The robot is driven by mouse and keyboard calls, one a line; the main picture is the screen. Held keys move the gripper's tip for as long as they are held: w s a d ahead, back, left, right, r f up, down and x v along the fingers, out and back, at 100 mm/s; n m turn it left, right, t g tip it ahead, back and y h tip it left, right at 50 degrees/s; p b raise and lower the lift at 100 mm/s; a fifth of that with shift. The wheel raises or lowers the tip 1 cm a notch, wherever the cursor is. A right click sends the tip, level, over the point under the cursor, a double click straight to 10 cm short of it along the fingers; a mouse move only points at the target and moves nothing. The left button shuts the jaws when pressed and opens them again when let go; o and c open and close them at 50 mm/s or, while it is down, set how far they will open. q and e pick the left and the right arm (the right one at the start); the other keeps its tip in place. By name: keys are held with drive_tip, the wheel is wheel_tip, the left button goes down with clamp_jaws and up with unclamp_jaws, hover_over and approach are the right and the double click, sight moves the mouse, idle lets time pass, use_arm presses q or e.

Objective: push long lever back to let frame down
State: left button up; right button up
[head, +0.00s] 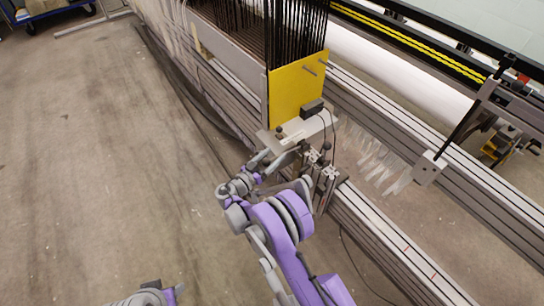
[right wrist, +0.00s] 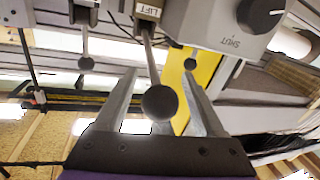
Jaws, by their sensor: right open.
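In the right wrist view the long lever (right wrist: 150,62) comes down from a grey unit marked LIFT and ends in a black ball knob (right wrist: 158,102). The knob shows between the two grey fingers of my right gripper (right wrist: 159,78), which is open. I cannot tell whether a finger touches it. In the head view my right gripper (head: 284,152) is at the lever unit (head: 318,172), beside the yellow plate (head: 297,88) of the frame; the lever is too small to pick out there. Only a piece of my left arm shows at the bottom edge.
In the head view grey rails (head: 390,238) run diagonally, with a clamp post (head: 428,168) on the right.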

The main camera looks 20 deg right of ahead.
drive_tip(key=shift+c, duration=0.3)
clamp_jaws()
idle(1.1)
